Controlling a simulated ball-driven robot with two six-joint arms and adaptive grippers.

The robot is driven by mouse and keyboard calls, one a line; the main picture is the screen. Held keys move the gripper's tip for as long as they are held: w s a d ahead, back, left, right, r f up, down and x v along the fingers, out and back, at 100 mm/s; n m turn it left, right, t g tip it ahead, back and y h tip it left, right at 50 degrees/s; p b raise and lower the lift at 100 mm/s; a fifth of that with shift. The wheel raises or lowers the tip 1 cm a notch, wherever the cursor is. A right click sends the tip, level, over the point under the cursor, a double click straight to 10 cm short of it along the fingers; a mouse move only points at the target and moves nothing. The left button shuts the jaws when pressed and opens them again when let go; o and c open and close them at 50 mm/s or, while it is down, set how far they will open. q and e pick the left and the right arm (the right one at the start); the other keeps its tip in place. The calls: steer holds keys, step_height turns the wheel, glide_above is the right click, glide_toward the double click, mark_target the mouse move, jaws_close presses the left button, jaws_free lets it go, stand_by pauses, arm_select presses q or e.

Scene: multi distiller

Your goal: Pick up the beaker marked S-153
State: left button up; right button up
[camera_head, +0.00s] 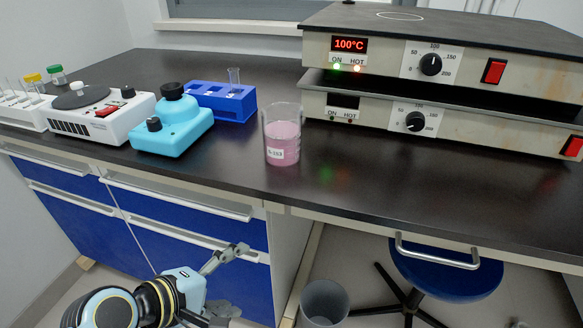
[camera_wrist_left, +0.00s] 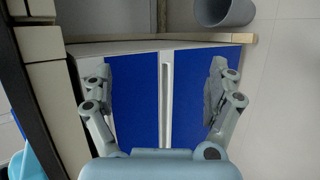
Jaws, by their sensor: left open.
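The beaker marked S-153 (camera_head: 284,138) is clear glass with pink liquid and a white label. It stands upright near the front edge of the dark bench, at the middle of the head view. My left gripper (camera_head: 237,279) is open and empty. It is below the bench top, in front of the blue cabinet, down and to the left of the beaker. In the left wrist view its two fingers (camera_wrist_left: 158,85) are spread apart with only the cabinet front between them. The beaker does not show there. My right gripper is not in view.
Left of the beaker stand a blue tube rack (camera_head: 222,102), a cyan device (camera_head: 172,128) and a white stirrer (camera_head: 100,116). Stacked hotplates (camera_head: 390,105) stand to its right; the upper reads 100°C. A blue stool (camera_head: 450,275) and grey bin (camera_head: 324,302) are below.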

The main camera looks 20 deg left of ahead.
mark_target(269, 137)
arm_select(q)
steer(key=w+d+r+n+t, duration=0.1)
steer(key=w+r+n, duration=0.1)
steer(key=r, duration=0.3)
steer(key=w+d+r+n+t+h, duration=0.1)
steer(key=w+r+n+t, duration=0.1)
steer(key=r+n, duration=0.2)
steer(key=w+r+n+t, duration=0.2)
steer(key=w+r+n, duration=0.1)
steer(key=r, duration=0.3)
steer(key=shift+d+r+n+h+b, duration=0.3)
steer(key=shift+d+r+n+h, duration=0.1)
steer(key=shift+n, duration=0.2)
steer(key=w+r+n+t, duration=0.1)
steer(key=w+n, duration=0.1)
steer(key=w+r+n+y, duration=0.1)
steer(key=w+n, duration=0.1)
steer(key=n, duration=0.1)
steer(key=w+a+r+n+t, duration=0.1)
steer(key=w+n, duration=0.1)
steer(key=w, duration=0.1)
steer(key=shift+r+t+y+p, duration=0.2)
steer(key=shift+t+y+p, duration=0.1)
steer(key=x, duration=0.5)
steer(key=shift+w+d+r, duration=0.1)
steer(key=shift+w+d, duration=0.15)
steer(key=shift+w, duration=0.1)
steer(key=shift+c, duration=0.3)
steer(key=c, duration=1.4)
steer(key=shift+c, duration=0.3)
